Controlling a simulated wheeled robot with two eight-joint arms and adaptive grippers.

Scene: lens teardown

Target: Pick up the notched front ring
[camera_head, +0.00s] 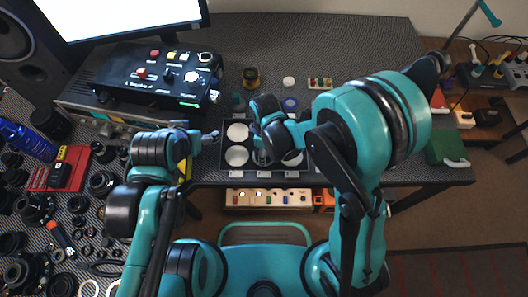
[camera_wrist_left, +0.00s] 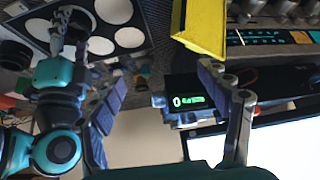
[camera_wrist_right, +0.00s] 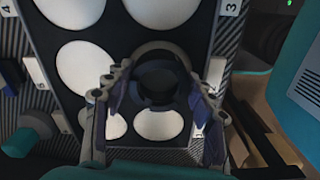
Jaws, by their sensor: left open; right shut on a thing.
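A dark ring (camera_wrist_right: 160,82) with a grey rim sits between the fingers of my right gripper (camera_wrist_right: 155,115) in the right wrist view. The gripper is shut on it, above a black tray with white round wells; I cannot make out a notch. In the head view my right gripper (camera_head: 263,150) hangs over this tray (camera_head: 222,160) and mostly hides the ring. My left gripper (camera_head: 212,136) is at the tray's left side. In the left wrist view the left gripper (camera_wrist_left: 168,100) is open, with nothing between its fingers.
A black control box (camera_head: 150,78) with knobs stands behind my left arm. A yellow piece (camera_wrist_left: 205,25) shows near the left gripper. Several lens parts crowd the left of the table.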

